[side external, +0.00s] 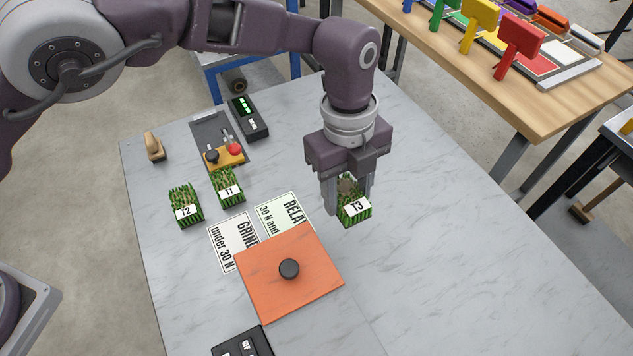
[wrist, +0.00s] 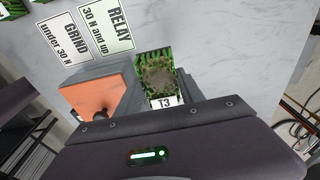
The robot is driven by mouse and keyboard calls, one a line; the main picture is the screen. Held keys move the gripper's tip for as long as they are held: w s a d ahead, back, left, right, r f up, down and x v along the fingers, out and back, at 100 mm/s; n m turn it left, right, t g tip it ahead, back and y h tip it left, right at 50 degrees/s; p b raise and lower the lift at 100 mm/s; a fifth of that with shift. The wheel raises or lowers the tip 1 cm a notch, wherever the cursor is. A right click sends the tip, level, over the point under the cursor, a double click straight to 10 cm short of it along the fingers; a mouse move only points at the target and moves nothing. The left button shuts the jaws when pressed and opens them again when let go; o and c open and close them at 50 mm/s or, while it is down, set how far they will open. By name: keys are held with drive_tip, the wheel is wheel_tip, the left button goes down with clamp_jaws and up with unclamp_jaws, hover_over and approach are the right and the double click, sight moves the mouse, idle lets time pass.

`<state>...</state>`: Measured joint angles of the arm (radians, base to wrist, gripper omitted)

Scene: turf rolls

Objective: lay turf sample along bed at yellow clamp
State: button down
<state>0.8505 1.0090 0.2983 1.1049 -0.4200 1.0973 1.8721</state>
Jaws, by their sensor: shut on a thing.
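My gripper (side external: 347,200) is shut on turf sample T3 (side external: 357,211), a green grassy block with a white label, held over the grey marble table. In the wrist view T3 (wrist: 157,62) sits between the fingers, its brownish patch facing the camera. A yellow clamp-like piece (side external: 478,14) stands upright on the wooden bench at the upper right, between a green one (side external: 443,14) and a red one (side external: 517,44). Coloured strips lie behind these pieces; the bed at the yellow one is only partly visible.
Turf samples T2 (side external: 185,206) and T1 (side external: 229,188) stand on the marble table (side external: 470,270). GRIND (side external: 232,243) and RELAY (side external: 283,214) cards lie near an orange plate (side external: 290,292) with a black knob. A floor gap separates table and wooden bench (side external: 560,100). The table's right side is clear.

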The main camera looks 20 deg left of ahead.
drive_tip(key=w+a, duration=1.1)
drive_tip(key=a, duration=0.5)
hover_over(212, 132)
wheel_tip(212, 132, down, 9)
drive_tip(key=shift+w+a+f, duration=0.1)
drive_tip(key=shift+a, duration=0.05)
drive_tip(key=shift+f, duration=0.15)
drive_tip(key=shift+f, duration=0.15)
drive_tip(key=c, duration=0.7)
unclamp_jaws()
drive_tip(key=r, duration=0.8)
drive_tip(key=w+a+r, duration=0.1)
drive_tip(key=r, duration=0.3)
drive_tip(key=shift+r, duration=0.2)
